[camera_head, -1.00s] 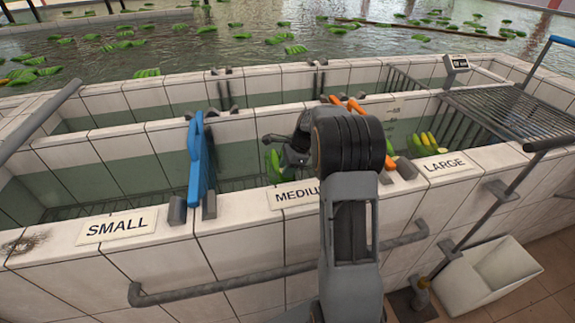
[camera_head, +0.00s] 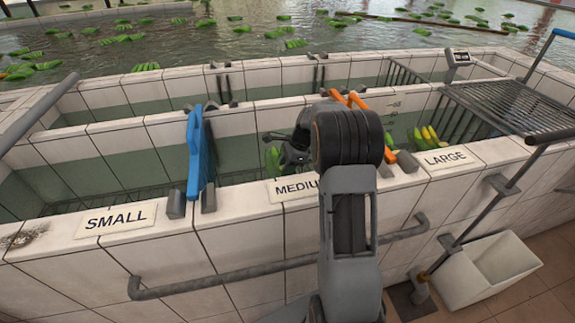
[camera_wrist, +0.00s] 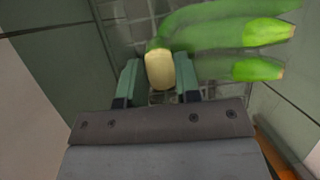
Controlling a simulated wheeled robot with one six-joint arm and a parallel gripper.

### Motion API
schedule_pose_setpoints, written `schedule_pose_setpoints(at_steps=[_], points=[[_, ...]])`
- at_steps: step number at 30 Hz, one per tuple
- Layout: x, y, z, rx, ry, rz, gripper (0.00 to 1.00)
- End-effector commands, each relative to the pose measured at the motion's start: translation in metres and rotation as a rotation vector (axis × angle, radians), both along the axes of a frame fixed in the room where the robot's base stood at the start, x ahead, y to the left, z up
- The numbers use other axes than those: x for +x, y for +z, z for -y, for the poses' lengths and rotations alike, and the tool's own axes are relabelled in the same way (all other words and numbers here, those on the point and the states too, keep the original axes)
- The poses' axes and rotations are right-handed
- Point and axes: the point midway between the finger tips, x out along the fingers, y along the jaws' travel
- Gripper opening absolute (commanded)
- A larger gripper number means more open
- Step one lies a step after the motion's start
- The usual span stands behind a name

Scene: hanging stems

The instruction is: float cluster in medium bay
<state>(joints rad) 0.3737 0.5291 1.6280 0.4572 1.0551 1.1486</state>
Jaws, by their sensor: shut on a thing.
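My gripper (camera_wrist: 158,85) is shut on the pale cut stem of a green banana cluster (camera_wrist: 225,35), which shows in the wrist view with several green fingers pointing right. In the head view the cluster (camera_head: 273,160) is partly hidden behind my gripper (camera_head: 290,150). It hangs low inside the medium bay, behind the label MEDIUM (camera_head: 294,188). I cannot tell whether it touches the water. A blue divider (camera_head: 195,152) bounds the bay on the left, and an orange divider (camera_head: 350,97), partly hidden by my arm, bounds it on the right.
The small bay, behind the label SMALL (camera_head: 116,219), looks empty. The large bay, behind the label LARGE (camera_head: 450,158), holds a yellow-green cluster (camera_head: 428,136). A metal rack (camera_head: 510,105) stands at the right. A white bin (camera_head: 490,270) is on the floor.

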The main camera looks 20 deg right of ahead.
Motion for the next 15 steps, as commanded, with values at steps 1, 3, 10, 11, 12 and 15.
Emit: schedule_pose_setpoints(at_steps=[1,3,10,11,12,15], points=[[-0.0001,-0.0016,0.0000,0.000,0.000,-0.001,0.00],[-0.0001,-0.0028,-0.0001,0.000,0.000,-0.001,0.00],[-0.0001,-0.0069,-0.0001,0.000,0.000,-0.001,0.00],[-0.0001,-0.0075,-0.0001,0.000,0.000,-0.001,0.00],[-0.0001,-0.0081,0.0000,0.000,0.000,-0.001,0.00],[0.0000,-0.0099,0.0000,0.000,0.000,0.000,0.00]])
